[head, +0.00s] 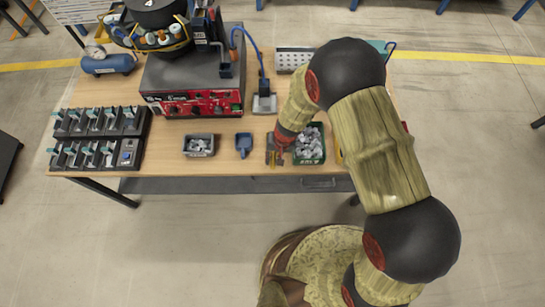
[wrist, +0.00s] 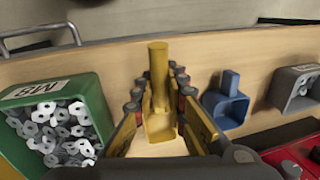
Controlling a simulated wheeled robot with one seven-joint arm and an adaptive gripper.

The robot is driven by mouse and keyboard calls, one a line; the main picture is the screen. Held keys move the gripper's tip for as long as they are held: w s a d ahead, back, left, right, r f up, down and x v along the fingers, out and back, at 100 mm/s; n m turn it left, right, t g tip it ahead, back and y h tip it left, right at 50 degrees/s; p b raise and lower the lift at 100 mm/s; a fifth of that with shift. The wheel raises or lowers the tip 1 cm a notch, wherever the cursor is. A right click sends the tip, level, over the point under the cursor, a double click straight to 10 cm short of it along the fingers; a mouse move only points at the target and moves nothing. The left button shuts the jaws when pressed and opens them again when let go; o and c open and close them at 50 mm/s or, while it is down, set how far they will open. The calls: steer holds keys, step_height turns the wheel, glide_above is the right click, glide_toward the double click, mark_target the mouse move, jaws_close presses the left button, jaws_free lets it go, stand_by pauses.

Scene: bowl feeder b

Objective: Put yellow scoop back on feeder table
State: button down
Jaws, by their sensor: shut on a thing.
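The yellow scoop (wrist: 158,80) is between the fingers of my gripper (wrist: 158,108) in the wrist view. Its handle points toward the table's front edge, and its pan lies between the fingers, low in the picture. My gripper is shut on it. In the head view my gripper (head: 276,155) is low over the front of the wooden feeder table (head: 225,172), between the blue scoop and the green bin. My arm and fingers hide most of the yellow scoop there. I cannot tell whether it touches the tabletop.
A green bin of metal nuts (head: 309,144) is close on the right of my gripper. A blue scoop (head: 243,144) and a grey bin (head: 199,145) are to the left. The red-fronted feeder machine (head: 195,95) stands behind. Black racks (head: 98,137) fill the table's left end.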

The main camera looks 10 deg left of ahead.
steer(key=c, duration=2.3)
jaws_free()
steer(key=shift+f, duration=0.1)
steer(key=o, duration=0.5)
steer(key=w+d+r+t+p, duration=0.1)
steer(key=d+r, duration=0.4)
steer(key=r, duration=0.7)
steer(key=d+r+t, duration=0.1)
steer(key=d+r, duration=0.3)
steer(key=r, duration=0.8)
steer(key=w+d+r+t+p, duration=0.1)
steer(key=d+r, duration=0.4)
steer(key=r, duration=0.7)
steer(key=s+d+r+m+t+h, duration=0.2)
steer(key=s+d+r+t, duration=0.1)
steer(key=s+d+r, duration=1.1)
steer(key=shift+d, duration=0.5)
